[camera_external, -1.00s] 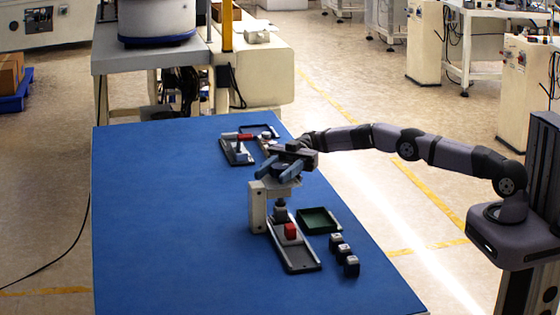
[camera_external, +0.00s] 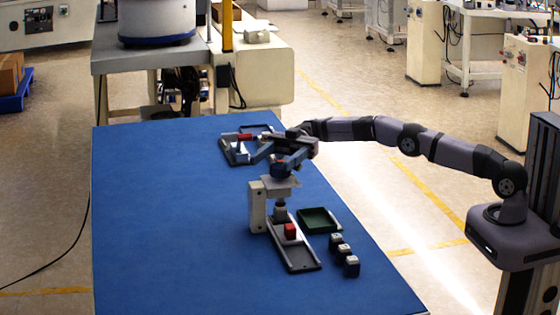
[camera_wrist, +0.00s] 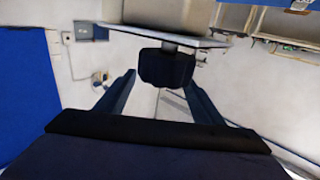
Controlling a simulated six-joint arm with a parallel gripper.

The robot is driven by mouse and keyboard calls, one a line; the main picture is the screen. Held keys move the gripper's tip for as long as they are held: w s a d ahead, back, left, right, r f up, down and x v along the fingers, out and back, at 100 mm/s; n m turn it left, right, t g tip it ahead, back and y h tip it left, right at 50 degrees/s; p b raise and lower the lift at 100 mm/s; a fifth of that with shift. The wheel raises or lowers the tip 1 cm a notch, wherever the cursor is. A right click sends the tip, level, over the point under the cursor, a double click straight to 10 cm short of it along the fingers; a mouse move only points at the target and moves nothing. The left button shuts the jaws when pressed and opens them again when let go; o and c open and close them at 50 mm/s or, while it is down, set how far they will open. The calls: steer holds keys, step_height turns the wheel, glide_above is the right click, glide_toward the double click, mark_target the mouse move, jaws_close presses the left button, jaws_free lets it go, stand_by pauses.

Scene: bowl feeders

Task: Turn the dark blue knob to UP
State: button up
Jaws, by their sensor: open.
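The dark blue knob (camera_external: 279,171) sits on top of a pale stand (camera_external: 257,207) in the middle of the blue table. It also shows as a dark block (camera_wrist: 167,68) in the wrist view, below a pale plate edge (camera_wrist: 150,33). My gripper (camera_external: 281,160) is above the stand, with its fingers apart on either side of the knob. In the wrist view my gripper (camera_wrist: 160,88) is open and a gap shows between each finger and the knob. No UP mark or knob pointer is readable.
In front of the stand is a grey tray (camera_external: 303,264) with a red block (camera_external: 290,231). Another grey tray (camera_external: 233,157) lies behind. The table's left side is clear.

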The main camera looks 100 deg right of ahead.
step_height(320, 180, up, 7)
steer(key=p, duration=0.1)
steer(key=shift+f, duration=0.2)
steer(key=shift+d, duration=0.1)
steer(key=s+d+r+m+t+h+p, duration=0.1)
steer(key=s+d+r+p, duration=0.3)
steer(key=r, duration=0.3)
steer(key=m+t+h+p, duration=0.2)
steer(key=m+t+h, duration=0.25)
steer(key=m, duration=0.35)
glide_toward(281, 170)
steer(key=w, duration=0.1)
steer(key=d+n, duration=0.1)
steer(key=n, duration=0.3)
steer(key=shift+g+h, duration=0.25)
steer(key=shift+h, duration=0.2)
steer(key=shift+d+p+x, duration=0.15)
steer(key=shift+p+x, duration=0.4)
steer(key=shift+x, duration=1.4)
steer(key=shift+d+p+x, duration=0.1)
steer(key=shift+p+x, duration=0.45)
steer(key=shift+x, duration=1.45)
steer(key=shift+f, duration=0.2)
steer(key=shift+c, duration=0.5)
